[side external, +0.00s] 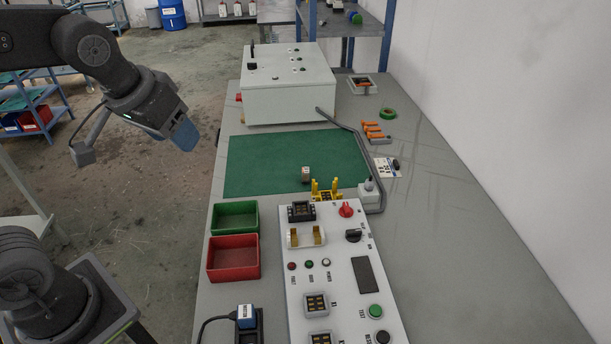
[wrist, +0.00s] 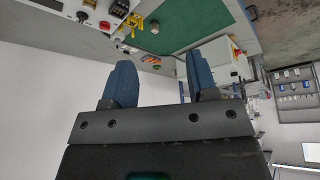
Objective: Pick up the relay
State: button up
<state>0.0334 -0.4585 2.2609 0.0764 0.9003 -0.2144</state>
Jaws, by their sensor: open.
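A small grey-brown block (side external: 306,174), which looks like the relay, sits on the green mat (side external: 262,160) near its front edge. It also shows in the wrist view (wrist: 154,27), on the green mat near the top. My gripper (side external: 183,132) is high at the left in the side view, beside the bench and well apart from the block. In the wrist view my gripper (wrist: 160,82) has its two blue fingers spread, with nothing between them. The block's fine details are too small to tell.
A yellow forked fixture (side external: 325,190) stands close to the block. A white control panel (side external: 345,245) lies in front, with green (side external: 234,217) and red (side external: 233,257) bins to its left. A grey bent bar (side external: 350,130) passes right of the mat. A white box (side external: 288,85) stands behind.

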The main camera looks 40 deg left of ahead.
jog(key=w+f+n, duration=0.1)
jog(key=w+n, duration=0.1)
jog(key=w, duration=0.9)
jog(key=n+g+y, duration=0.2)
jog(key=n, duration=0.2)
send_over(306, 170)
jog(key=s+d, duration=0.1)
notch_tip(306, 170, down, 22)
jog(key=shift+s+r, duration=0.1)
jog(key=shift+r, duration=0.15)
jog(key=shift+t, duration=0.3)
jog(key=shift+s+x, duration=0.15)
jog(key=shift+x, duration=1.35)
jog(key=shift+s+x, duration=0.1)
jog(key=shift+x, duration=1.4)
jog(key=shift+f, duration=0.1)
grip_shut()
